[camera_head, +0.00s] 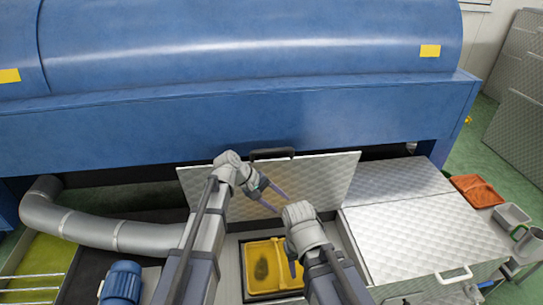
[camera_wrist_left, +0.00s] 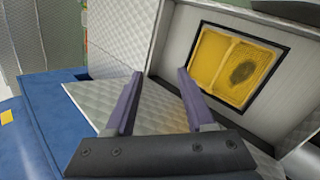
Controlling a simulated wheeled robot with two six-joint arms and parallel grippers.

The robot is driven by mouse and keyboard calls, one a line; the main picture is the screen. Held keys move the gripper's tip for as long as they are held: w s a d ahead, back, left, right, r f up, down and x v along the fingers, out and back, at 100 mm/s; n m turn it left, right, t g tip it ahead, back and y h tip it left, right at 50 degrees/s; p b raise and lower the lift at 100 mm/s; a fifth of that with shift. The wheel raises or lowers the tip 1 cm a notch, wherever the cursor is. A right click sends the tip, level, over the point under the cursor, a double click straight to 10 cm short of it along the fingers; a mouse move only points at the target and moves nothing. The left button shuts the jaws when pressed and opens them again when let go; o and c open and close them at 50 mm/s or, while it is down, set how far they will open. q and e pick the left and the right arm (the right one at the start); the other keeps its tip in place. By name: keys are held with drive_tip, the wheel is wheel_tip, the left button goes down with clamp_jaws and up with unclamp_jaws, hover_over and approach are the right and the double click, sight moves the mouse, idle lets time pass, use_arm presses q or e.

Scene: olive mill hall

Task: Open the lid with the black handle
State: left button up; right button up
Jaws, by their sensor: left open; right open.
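The metal lid (camera_head: 325,180) with the black handle (camera_head: 272,153) stands raised, tilted up in front of the blue machine, its handle along the top edge. Below it the compartment is open and shows a yellow tray (camera_head: 262,258) with a dark patch, also seen in the left wrist view (camera_wrist_left: 213,62). My left gripper (camera_head: 277,200) is open and empty in front of the lid's face, apart from the handle; its fingers (camera_wrist_left: 158,100) also show in the wrist view. My right gripper (camera_head: 293,268) is over the tray's right side; its fingers are mostly hidden.
A closed metal lid with a white handle (camera_head: 453,274) lies to the right. The large blue machine (camera_head: 250,110) blocks the back. A grey pipe (camera_head: 95,230) and blue motor (camera_head: 121,283) are at left. An orange tray (camera_head: 476,190) and a grey container (camera_head: 512,215) stand far right.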

sight(265, 152)
use_arm(q)
drive_tip(key=w+a+r+n+t+h, duration=0.1)
drive_tip(key=w+a+r+n, duration=0.1)
drive_tip(key=w, duration=0.3)
drive_tip(key=w+a+r+n+t+h+b, duration=0.1)
drive_tip(key=w+a+r+n+t+h, duration=0.1)
drive_tip(key=w, duration=0.4)
drive_tip(key=w+a+r+n+t+h+b, duration=0.1)
drive_tip(key=w+a+r+n+t+h, duration=0.1)
drive_tip(key=w+a+r+n, duration=0.1)
drive_tip(key=shift+w+a+r+n, duration=0.15)
drive_tip(key=shift+w+a+n, duration=0.65)
drive_tip(key=shift+w+a, duration=0.65)
drive_tip(key=b+x, duration=0.2)
drive_tip(key=x, duration=0.4)
drive_tip(key=shift+d, duration=0.25)
drive_tip(key=shift+w+d+f+b, duration=0.2)
drive_tip(key=shift+w+d+b, duration=0.15)
drive_tip(key=shift+d, duration=0.25)
drive_tip(key=shift+c, duration=0.2)
drive_tip(key=shift+s, duration=0.1)
clamp_jaws()
